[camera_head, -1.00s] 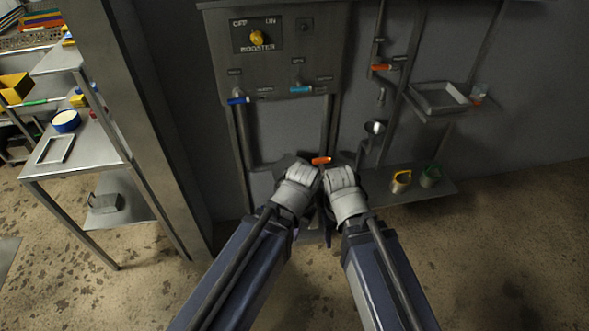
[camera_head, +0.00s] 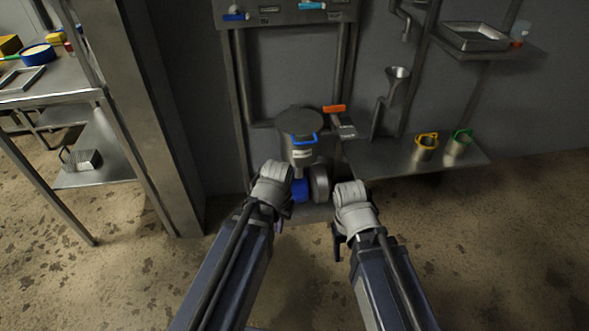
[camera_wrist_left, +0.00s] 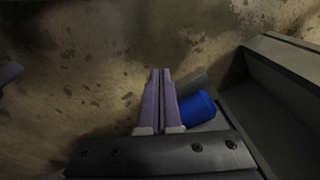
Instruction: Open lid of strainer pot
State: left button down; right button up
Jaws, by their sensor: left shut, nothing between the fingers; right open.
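The strainer pot (camera_head: 302,150) is a grey metal cylinder with a white label, upright at the wall in the head view. My left gripper (camera_head: 279,218) is in front of and below the pot, apart from the lid. Its two fingers are together and empty in the left wrist view (camera_wrist_left: 160,75). My right gripper (camera_head: 338,246) is open, lower and to the right of the pot. Its fingers are partly hidden by its own wrist.
A blue motor (camera_head: 300,190) sits below the pot and also shows in the left wrist view (camera_wrist_left: 196,110). An orange-handled valve (camera_head: 334,109) is close at the pot's right. Yellow (camera_head: 426,148) and green-handled (camera_head: 458,144) cups stand on the shelf. A grey post (camera_head: 150,130) rises at left.

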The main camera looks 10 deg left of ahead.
pick_arm(q)
jog(key=w+a+f+m+t+y+b, duration=0.1)
jog(key=w+a+f+m+b, duration=0.1)
jog(key=w+f+m+b, duration=0.25)
jog(key=w+a+f+m+t+y+b, duration=0.1)
jog(key=w+a+f+m+t+b, duration=0.15)
jog(key=f+b, duration=0.4)
jog(key=w+d+r+m+t+y, duration=0.1)
jog(key=w+d+r+m+t, duration=0.1)
jog(key=m, duration=0.6)
jog(key=w+d+r+m+t+y, duration=0.1)
jog(key=w+d+r+m+t, duration=0.1)
jog(key=w+r+m+t, duration=0.2)
jog(key=w+d+r+m+t+y, duration=0.1)
jog(key=w+d+r+m+t, duration=0.1)
jog(key=w+r+m, duration=0.4)
jog(key=w+m+t, duration=0.1)
jog(key=w+m, duration=0.2)
jog(key=m, duration=0.4)
jog(key=shift+d, duration=0.4)
pick_arm(e)
notch_tip(320, 180, down, 14)
jog(key=shift+r, duration=0.15)
